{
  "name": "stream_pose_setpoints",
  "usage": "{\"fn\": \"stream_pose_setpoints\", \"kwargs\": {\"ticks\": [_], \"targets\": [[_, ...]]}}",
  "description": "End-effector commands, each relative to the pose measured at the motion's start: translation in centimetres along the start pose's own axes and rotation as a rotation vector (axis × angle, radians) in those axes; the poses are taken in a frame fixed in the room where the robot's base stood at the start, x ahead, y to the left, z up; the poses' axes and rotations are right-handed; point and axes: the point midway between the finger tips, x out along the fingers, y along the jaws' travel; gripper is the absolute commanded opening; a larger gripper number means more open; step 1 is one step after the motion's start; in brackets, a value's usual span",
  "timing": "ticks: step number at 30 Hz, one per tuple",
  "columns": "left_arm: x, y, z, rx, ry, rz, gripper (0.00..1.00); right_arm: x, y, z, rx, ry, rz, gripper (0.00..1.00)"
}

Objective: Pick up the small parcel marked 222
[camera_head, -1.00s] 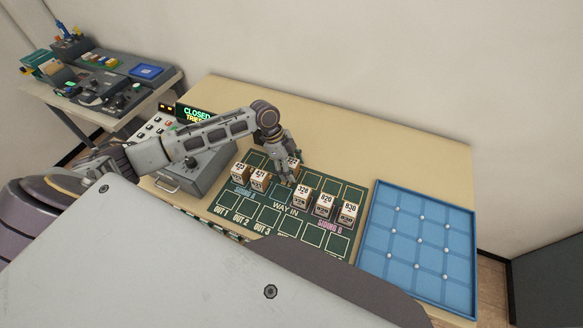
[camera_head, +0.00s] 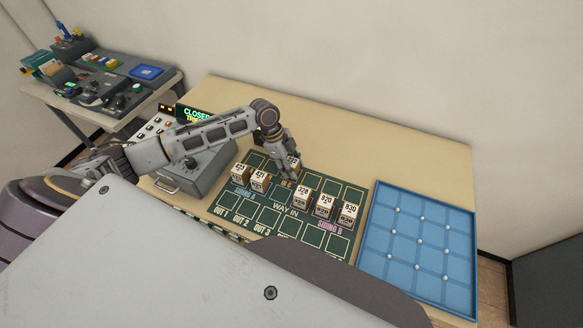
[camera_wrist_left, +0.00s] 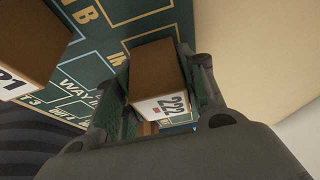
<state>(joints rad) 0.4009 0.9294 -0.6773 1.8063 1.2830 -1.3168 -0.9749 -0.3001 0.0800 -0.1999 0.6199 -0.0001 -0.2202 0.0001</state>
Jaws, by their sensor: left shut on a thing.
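The parcel marked 222 (camera_wrist_left: 155,75) is a small brown box with a white label. In the left wrist view it sits between the two fingers of my left gripper (camera_wrist_left: 160,100), which is shut on it. In the head view my left gripper (camera_head: 287,174) points down over the upper middle of the dark green mat (camera_head: 266,217). Only part of the parcel (camera_head: 294,161) shows there, behind the fingers. The gap between parcel and mat is hard to judge. My right gripper is not in view.
Two parcels (camera_head: 258,180) stand on the mat left of the gripper, and three more (camera_head: 325,206) stand to the right. A blue tray (camera_head: 418,250) lies at the right. A grey control box (camera_head: 196,165) with a "CLOSED" sign stands at the left.

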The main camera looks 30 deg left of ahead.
Motion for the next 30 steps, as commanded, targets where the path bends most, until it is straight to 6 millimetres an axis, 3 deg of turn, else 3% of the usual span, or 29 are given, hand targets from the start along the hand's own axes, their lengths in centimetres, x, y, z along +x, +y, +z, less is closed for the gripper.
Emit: {"fn": "stream_pose_setpoints", "kwargs": {"ticks": [18,30], "targets": [[-7.4,-0.1,-3.0,0.001,0.001,-0.003,0.14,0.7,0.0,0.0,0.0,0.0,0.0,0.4],[-8.7,0.0,-3.6,0.0,0.001,-0.001,0.14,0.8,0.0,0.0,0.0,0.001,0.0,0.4]]}}
